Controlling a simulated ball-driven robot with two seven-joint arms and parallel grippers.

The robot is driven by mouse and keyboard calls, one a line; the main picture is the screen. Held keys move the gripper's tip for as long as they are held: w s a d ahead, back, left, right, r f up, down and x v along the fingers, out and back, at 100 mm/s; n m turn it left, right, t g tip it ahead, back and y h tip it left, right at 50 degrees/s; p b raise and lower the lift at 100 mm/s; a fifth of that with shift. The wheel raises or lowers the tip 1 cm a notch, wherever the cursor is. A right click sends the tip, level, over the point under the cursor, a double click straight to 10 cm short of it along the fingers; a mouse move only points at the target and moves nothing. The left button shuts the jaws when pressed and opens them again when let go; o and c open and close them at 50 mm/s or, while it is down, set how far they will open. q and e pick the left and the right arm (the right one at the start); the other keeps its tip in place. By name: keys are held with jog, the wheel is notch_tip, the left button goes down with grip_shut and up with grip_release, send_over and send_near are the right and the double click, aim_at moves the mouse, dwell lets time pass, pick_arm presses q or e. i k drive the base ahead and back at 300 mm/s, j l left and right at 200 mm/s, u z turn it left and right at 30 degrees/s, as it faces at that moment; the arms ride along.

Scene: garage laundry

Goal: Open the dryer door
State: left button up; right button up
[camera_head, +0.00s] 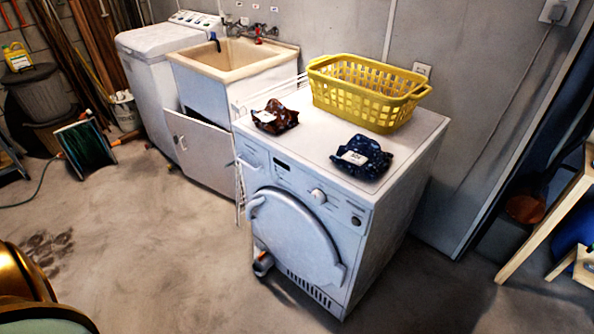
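The white dryer (392,228) stands in the middle right of the head view, its front facing down and to the left. Its round door (292,238) is on the front and looks shut, lying against the body. A pale curved rim runs over the door's top and right side, with a tab (256,203) at its upper left and a wider piece (339,272) at its lower right. A control panel with a knob (318,196) sits above the door. Neither of my grippers is in view.
A yellow basket (368,92) and two dark folded items, one brown (275,117) and one blue (361,158), are on the dryer top. A sink cabinet (205,150) stands left of it. A small grey object (263,264) is by its lower left. The floor in front is clear.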

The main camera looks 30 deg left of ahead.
aim_at(292, 233)
jog(key=u, duration=1.05)
